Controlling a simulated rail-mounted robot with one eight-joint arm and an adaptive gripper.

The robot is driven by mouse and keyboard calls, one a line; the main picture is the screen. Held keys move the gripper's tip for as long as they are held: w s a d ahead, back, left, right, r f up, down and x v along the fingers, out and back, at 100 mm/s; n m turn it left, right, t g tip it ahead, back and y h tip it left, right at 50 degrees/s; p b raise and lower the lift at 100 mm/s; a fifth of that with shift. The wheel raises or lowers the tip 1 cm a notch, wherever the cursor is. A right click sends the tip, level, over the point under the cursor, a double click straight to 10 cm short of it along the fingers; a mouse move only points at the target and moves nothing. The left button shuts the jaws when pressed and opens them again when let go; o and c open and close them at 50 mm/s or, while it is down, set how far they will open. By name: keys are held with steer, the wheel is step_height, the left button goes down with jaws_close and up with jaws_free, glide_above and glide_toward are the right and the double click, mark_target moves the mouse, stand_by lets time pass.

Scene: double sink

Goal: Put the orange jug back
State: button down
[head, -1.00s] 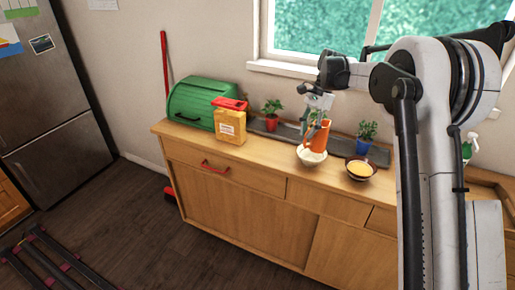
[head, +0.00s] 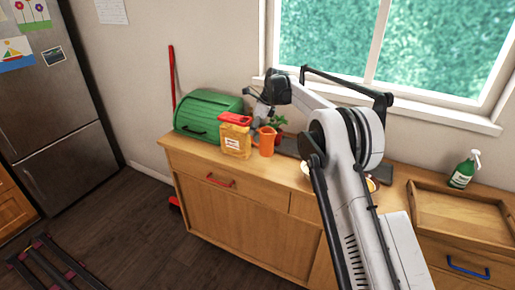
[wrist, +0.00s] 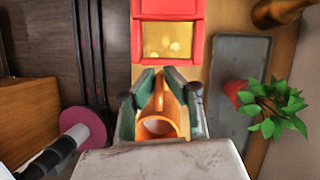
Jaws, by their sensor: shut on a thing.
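The orange jug (head: 267,142) is upright just right of the yellow canister with the red lid (head: 236,140) on the wooden counter. I cannot tell whether its base touches the counter. My gripper (head: 264,120) is at the jug's top, partly hidden by my arm. In the wrist view, my gripper (wrist: 161,82) has its green-edged fingers closed on the handle of the jug (wrist: 158,127), and its open mouth faces the camera. The red-lidded canister (wrist: 168,10) is ahead of the fingertips, with a small gap from the handle.
A green bread box (head: 207,112) stands behind the canister. A potted plant (head: 277,122) is behind the jug and shows in the wrist view (wrist: 272,108). My arm mostly hides two bowls on the right. A green spray bottle (head: 463,172) and a wooden tray (head: 455,212) are further right.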

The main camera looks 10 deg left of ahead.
mark_target(264, 128)
steer(key=shift+f, duration=2.7)
steer(key=shift+f, duration=0.15)
steer(key=c, duration=1.8)
jaws_free()
steer(key=v, duration=1.2)
steer(key=shift+b, duration=0.3)
steer(key=shift+r, duration=0.25)
